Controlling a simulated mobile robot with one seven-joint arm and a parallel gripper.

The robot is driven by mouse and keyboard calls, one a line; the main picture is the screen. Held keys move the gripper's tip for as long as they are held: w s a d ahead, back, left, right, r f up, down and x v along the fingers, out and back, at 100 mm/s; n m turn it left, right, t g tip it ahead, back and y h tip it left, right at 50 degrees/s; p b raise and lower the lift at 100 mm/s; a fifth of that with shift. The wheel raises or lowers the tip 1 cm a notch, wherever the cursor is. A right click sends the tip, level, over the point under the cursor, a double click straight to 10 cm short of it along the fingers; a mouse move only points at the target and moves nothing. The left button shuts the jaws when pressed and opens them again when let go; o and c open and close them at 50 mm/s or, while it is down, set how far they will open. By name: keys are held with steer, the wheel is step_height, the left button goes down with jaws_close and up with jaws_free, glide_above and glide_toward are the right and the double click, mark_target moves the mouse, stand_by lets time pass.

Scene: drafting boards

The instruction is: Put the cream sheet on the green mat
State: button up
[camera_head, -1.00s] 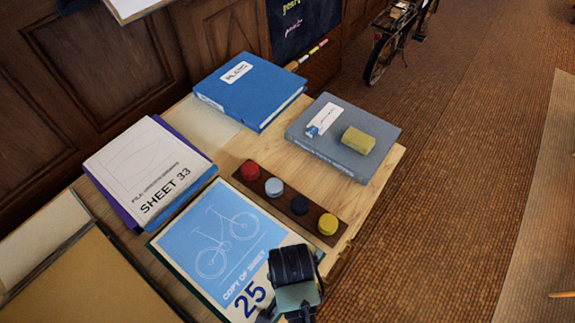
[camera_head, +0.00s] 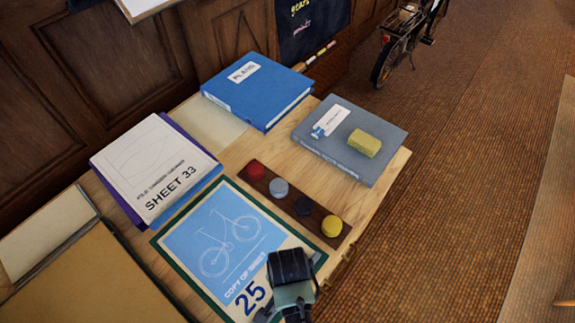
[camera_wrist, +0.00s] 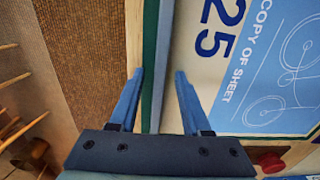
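The cream sheet (camera_head: 268,252) has a light blue bicycle picture and the words "COPY OF SHEET 25". It lies flat over the green mat (camera_head: 166,251), whose border shows around it in the head view. In the wrist view the cream sheet (camera_wrist: 195,62) is on the right, with a strip of green mat (camera_wrist: 162,55) to its left. My gripper (camera_wrist: 160,76) is open, its fingertips on either side of the green strip. In the head view my gripper (camera_head: 288,300) covers the sheet's lower right corner. I cannot tell the fingers' height.
A white "SHEET 33" (camera_head: 152,165) tops a stack at left. A rack (camera_head: 288,193) with several coloured round pieces stands beside the mat. Behind are a blue binder (camera_head: 258,92) and a grey book (camera_head: 350,165) carrying a yellow block (camera_head: 364,143). Floor lies beyond the table's right edge.

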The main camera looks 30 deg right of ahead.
step_height(320, 180, up, 12)
steer(key=p, duration=0.1)
steer(key=w+r+n+t+h, duration=0.3)
steer(key=w+r+t, duration=0.5)
steer(key=w+r, duration=0.85)
steer(key=w+a+r+n+t, duration=0.1)
steer(key=w+r+n+t, duration=0.15)
steer(key=r, duration=0.55)
steer(key=w+a+r+n+t, duration=0.1)
steer(key=w+r+n+t, duration=0.1)
steer(key=w+r+t, duration=0.35)
steer(key=s+a+r+n+t+y, duration=0.1)
steer(key=a+r+t, duration=0.1)
steer(key=r, duration=0.7)
steer(key=s+a+r+n+t, duration=0.1)
steer(key=s+r+n+t, duration=0.1)
steer(key=r, duration=0.7)
steer(key=s+a+r+n+t+y, duration=0.1)
steer(key=s+a+r+n+t, duration=0.1)
steer(key=s+r, duration=0.3)
steer(key=s+a+r+n+t+y, duration=0.1)
steer(key=s+r+t, duration=0.4)
steer(key=r, duration=0.7)
steer(key=shift+s+a+r+n, duration=0.3)
steer(key=shift+a+n, duration=0.05)
steer(key=shift+a, duration=0.45)
